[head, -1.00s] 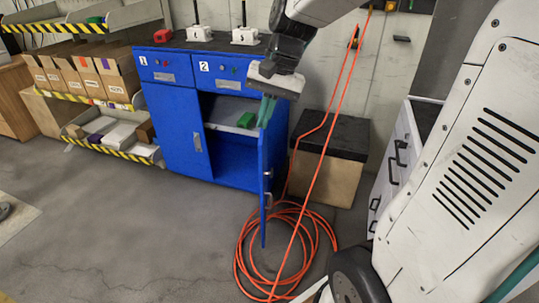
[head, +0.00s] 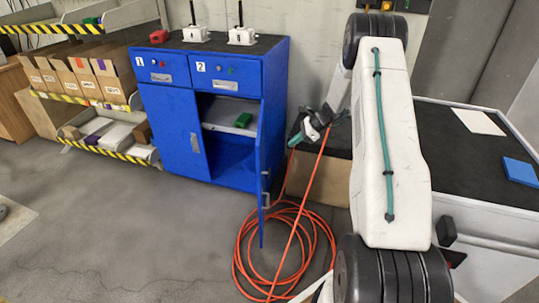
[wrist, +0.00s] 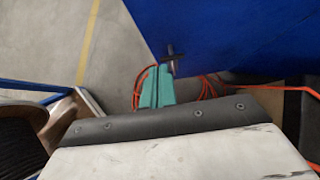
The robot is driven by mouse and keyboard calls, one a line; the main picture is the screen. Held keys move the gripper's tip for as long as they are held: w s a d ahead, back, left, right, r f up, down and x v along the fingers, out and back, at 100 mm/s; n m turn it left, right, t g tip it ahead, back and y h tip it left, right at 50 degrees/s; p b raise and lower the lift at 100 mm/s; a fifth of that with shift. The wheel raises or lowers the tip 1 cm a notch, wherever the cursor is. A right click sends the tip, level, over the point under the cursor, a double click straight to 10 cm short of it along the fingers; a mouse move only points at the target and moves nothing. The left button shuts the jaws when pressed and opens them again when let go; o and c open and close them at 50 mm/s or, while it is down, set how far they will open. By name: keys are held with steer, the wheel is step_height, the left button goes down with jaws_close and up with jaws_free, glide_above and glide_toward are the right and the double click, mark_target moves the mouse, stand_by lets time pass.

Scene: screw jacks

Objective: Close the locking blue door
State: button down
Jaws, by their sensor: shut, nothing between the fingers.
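The blue cabinet (head: 165,112) has its right door (head: 273,140) standing open, swung out toward the camera and seen nearly edge-on. Metal handle parts (head: 265,198) show low on this door. The left door (head: 180,135) is shut. My gripper (head: 292,143) is just right of the open door, with its teal fingers shut and empty. In the wrist view the fingers (wrist: 155,75) point toward a blue panel (wrist: 235,35) with a dark handle or latch (wrist: 173,60) at its lower edge. I cannot tell whether they touch it.
An orange hose (head: 285,245) lies coiled on the floor below the door. A green object (head: 243,120) sits on the cabinet shelf. A dark-topped box (head: 330,175) stands behind my gripper, and a shelf rack with cartons (head: 85,75) is at left.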

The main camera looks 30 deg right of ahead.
steer(key=w+a+r+x, duration=0.1)
steer(key=x, duration=1.2)
steer(key=shift+r, duration=0.35)
steer(key=shift+w+a, duration=0.15)
